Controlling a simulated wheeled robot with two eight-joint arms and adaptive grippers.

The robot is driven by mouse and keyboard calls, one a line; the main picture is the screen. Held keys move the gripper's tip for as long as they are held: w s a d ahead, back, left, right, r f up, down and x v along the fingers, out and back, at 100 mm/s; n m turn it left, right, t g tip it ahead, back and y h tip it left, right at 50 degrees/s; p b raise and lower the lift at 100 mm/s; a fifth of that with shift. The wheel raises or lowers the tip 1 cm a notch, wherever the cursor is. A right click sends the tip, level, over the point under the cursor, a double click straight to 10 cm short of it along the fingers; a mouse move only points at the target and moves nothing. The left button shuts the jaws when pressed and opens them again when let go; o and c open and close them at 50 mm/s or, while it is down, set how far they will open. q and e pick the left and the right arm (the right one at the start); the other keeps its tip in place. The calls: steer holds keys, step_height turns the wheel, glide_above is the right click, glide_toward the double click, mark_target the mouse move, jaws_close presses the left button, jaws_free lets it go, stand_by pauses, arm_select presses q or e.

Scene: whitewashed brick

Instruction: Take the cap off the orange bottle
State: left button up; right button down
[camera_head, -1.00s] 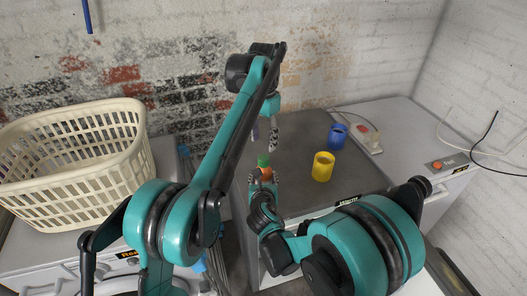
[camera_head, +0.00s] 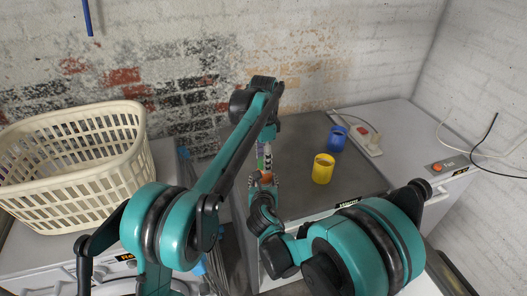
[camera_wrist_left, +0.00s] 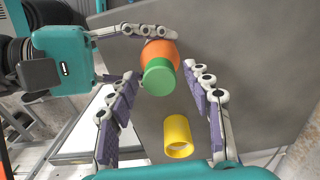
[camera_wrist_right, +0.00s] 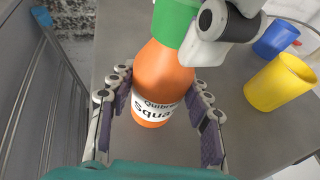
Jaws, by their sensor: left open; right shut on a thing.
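The orange bottle (camera_wrist_right: 165,78) has a green cap (camera_wrist_right: 175,22) and a white label, and it stands upright in the right wrist view. My right gripper (camera_wrist_right: 158,110) is shut on the bottle's body, a finger on either side. In the left wrist view the green cap (camera_wrist_left: 158,78) points towards the camera, with the orange bottle (camera_wrist_left: 160,50) behind it. My left gripper (camera_wrist_left: 160,85) is open above, its fingers to either side of the cap and apart from it. In the head view the bottle (camera_head: 266,178) is partly hidden by my grippers.
A yellow cup (camera_head: 323,169) and a blue cup (camera_head: 337,139) stand on the dark top (camera_head: 300,200) to the right of the bottle. A power strip (camera_head: 368,143) lies behind them. A cream laundry basket (camera_head: 70,165) stands at the left.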

arm_select(q)
steer(key=shift+f, duration=0.15)
jaws_close()
steer(key=n, duration=1.1)
steer(key=shift+n, duration=0.3)
steer(key=shift+r, duration=0.2)
steer(key=shift+r, duration=0.95)
